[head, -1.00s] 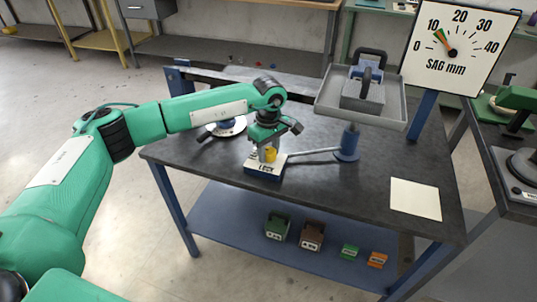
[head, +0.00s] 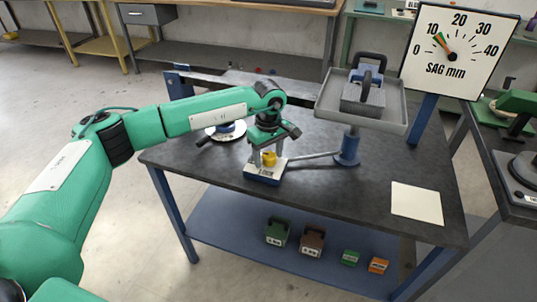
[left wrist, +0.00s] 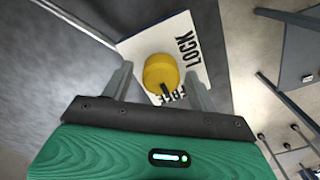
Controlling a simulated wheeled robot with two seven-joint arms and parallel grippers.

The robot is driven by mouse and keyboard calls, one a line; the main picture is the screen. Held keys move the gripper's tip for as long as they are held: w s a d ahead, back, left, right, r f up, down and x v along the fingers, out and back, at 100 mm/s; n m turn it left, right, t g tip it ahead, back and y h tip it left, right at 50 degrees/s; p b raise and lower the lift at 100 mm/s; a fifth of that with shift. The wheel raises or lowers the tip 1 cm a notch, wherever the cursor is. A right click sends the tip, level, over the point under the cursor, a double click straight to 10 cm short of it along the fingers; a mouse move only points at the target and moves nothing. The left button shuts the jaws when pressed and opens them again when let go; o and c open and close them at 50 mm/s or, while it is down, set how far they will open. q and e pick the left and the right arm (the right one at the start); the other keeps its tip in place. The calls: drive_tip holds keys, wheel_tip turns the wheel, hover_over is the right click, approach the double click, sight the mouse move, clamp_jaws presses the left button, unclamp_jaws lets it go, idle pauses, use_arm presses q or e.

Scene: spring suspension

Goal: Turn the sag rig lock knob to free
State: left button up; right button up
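The yellow lock knob (head: 268,158) sits on a small white-topped blue block (head: 264,174) at the table's front. In the left wrist view the knob (left wrist: 159,72) stands on a plate (left wrist: 187,24) marked LOCK and FREE. Its dark pointer is directed at the partly hidden FREE lettering. My left gripper (head: 268,155) points down over the knob. In the left wrist view its fingers (left wrist: 160,85) are spread, one on each side of the knob, with gaps between. My right gripper is in neither view.
A rod links the block area to a blue post carrying a grey tray (head: 333,115) with a handled weight (head: 364,92). The SAG mm dial (head: 459,50) stands at right, its needle near 10. A paper sheet (head: 416,203) lies at front right.

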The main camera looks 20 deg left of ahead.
sight(269, 154)
use_arm(q)
wheel_tip(269, 154, up, 14)
drive_tip(key=shift+f+b, duration=0.15)
drive_tip(key=shift+b, duration=0.2)
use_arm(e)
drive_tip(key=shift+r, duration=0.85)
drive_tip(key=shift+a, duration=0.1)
